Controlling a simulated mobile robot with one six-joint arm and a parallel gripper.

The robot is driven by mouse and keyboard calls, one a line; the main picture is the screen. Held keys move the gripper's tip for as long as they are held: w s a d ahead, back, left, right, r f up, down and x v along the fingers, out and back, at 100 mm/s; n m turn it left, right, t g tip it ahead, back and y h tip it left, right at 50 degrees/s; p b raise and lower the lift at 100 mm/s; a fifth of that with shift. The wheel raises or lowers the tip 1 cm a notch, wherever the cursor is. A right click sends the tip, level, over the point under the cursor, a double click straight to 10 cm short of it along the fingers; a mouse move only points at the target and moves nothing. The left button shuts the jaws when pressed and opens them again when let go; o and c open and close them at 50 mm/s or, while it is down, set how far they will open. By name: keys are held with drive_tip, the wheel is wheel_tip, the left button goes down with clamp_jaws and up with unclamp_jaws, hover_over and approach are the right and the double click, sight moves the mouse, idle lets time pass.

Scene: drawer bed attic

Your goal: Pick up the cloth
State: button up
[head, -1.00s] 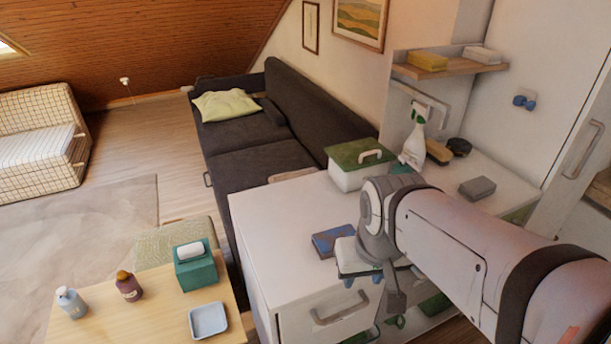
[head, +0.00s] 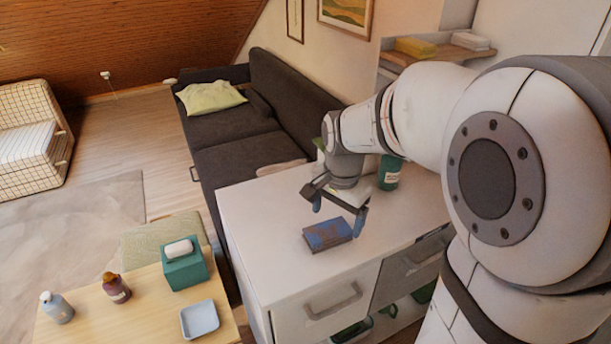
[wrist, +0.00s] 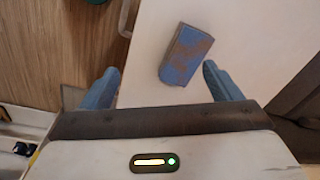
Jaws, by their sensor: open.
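The cloth (head: 327,234) is a blue folded pad with brown stains, lying flat on the white cabinet top near its front edge. In the wrist view the cloth (wrist: 187,54) lies just beyond and between the fingers, tilted a little, right of centre. My gripper (head: 338,212) is open and empty, with blue fingertips, above the cabinet top and just behind the cloth in the head view. In the wrist view my gripper (wrist: 161,72) has its fingers wide apart. No contact with the cloth shows.
The white cabinet (head: 262,218) has clear room left of the cloth. A green container (head: 390,173) stands behind my gripper. A wooden table (head: 140,320) at the lower left holds a tissue box (head: 185,267), bottles and a pale blue tray (head: 199,320). A dark sofa (head: 240,150) is behind.

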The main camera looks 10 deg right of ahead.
sight(325, 230)
drive_tip(key=w+f+m, duration=0.1)
drive_tip(key=w, duration=0.1)
drive_tip(key=w+f+m, duration=0.2)
drive_tip(key=w+f+m+g, duration=0.1)
drive_tip(key=w+m, duration=0.1)
drive_tip(key=w, duration=0.1)
drive_tip(key=shift+a+f, duration=0.15)
drive_tip(key=shift+f, duration=0.2)
drive_tip(key=shift+w+f, duration=0.1)
drive_tip(key=shift+f, duration=0.25)
wheel_tip(325, 230, down, 7)
drive_tip(key=shift+a+f, duration=0.1)
drive_tip(key=shift+f, duration=0.1)
drive_tip(key=c, duration=1)
